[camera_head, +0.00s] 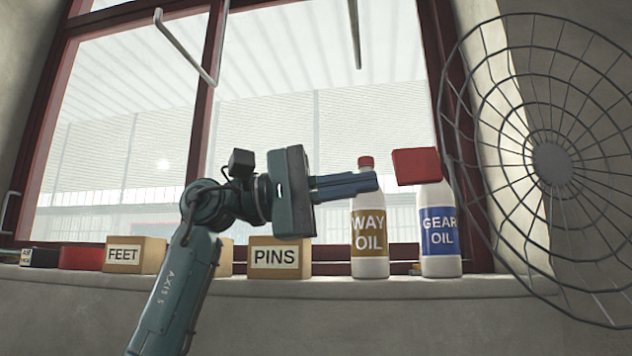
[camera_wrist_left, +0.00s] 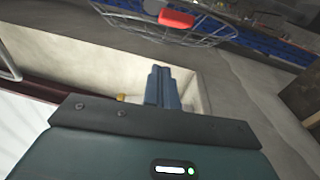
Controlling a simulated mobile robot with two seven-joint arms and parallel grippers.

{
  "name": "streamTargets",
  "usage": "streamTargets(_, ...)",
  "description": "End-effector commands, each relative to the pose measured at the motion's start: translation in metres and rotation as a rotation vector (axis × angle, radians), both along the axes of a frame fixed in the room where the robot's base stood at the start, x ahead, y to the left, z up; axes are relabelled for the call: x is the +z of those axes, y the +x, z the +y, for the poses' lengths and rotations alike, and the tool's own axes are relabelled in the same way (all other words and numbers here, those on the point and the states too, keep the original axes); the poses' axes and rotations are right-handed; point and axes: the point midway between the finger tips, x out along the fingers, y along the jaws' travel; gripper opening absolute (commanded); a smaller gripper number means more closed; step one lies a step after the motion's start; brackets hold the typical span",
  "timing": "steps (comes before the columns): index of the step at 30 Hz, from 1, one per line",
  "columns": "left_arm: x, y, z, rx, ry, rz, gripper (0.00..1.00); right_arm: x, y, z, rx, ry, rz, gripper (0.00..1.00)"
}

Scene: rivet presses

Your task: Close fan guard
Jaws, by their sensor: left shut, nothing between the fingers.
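The fan guard (camera_head: 553,160) is a round grey wire cage with a solid hub, swung out at the right of the head view. A red block (camera_head: 416,166) shows at its left rim, seemingly a tab on it, in front of the gear oil bottle. In the left wrist view, the guard's wires (camera_wrist_left: 205,38) and the red block (camera_wrist_left: 177,19) lie beyond my fingertips. My left gripper (camera_head: 376,182) is shut and empty, its blue fingers pointing right, a little short of the red block in the picture. It also shows in the wrist view (camera_wrist_left: 159,70). My right gripper is out of view.
On the window sill stand a way oil bottle (camera_head: 370,238), a gear oil bottle (camera_head: 440,250), a PINS box (camera_head: 279,258), a FEET box (camera_head: 135,255) and a red box (camera_head: 80,257). A bent metal window handle (camera_head: 183,45) hangs above my arm.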

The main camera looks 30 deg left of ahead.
Motion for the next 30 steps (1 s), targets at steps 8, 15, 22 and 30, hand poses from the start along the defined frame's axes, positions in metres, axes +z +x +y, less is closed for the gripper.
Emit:
streamTargets(8, 0.003, -0.018, -0.032, 0.0, 0.002, -0.002, 0.0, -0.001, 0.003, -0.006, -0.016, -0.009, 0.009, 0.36)
streamTargets(15, 0.003, -0.028, -0.038, 0.001, -0.001, 0.003, 0.0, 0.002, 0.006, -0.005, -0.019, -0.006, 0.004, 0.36)
streamTargets(22, 0.003, -0.028, -0.038, 0.001, -0.001, 0.003, 0.0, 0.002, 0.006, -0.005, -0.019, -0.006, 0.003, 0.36)
streamTargets(30, 0.003, -0.031, -0.044, 0.01, 0.0, 0.002, 0.0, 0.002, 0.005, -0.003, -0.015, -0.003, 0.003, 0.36)
